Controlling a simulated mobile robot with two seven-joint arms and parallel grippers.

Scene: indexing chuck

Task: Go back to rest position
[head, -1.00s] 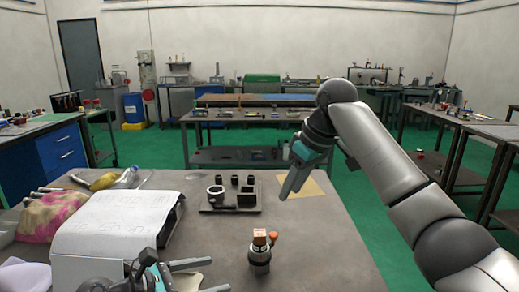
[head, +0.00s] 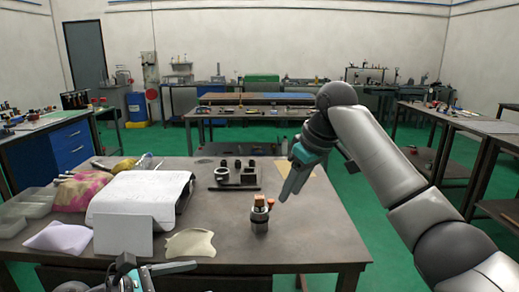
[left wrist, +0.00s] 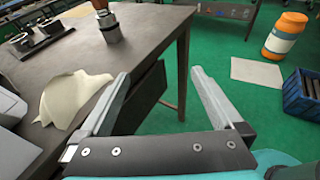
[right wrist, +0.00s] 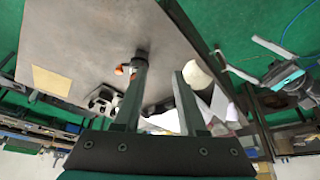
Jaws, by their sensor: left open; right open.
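My right gripper (head: 292,186) is open and empty, raised above the right side of the table (head: 300,236). My left gripper (head: 160,272) is low at the bottom of the head view, in front of the table's near edge. In the left wrist view its two fingers (left wrist: 160,92) are spread with nothing between them. The indexing chuck (head: 259,220) stands upright on the table with a wooden-coloured block (head: 260,200) on top and an orange-knobbed lever at its side. Neither gripper touches it.
A dark fixture plate (head: 236,184) with cylindrical holders sits farther back. A white-covered box (head: 140,196), a pale cloth (head: 190,243), a white pouch (head: 58,237) and clear bins (head: 35,203) fill the left side. The table's front right is clear.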

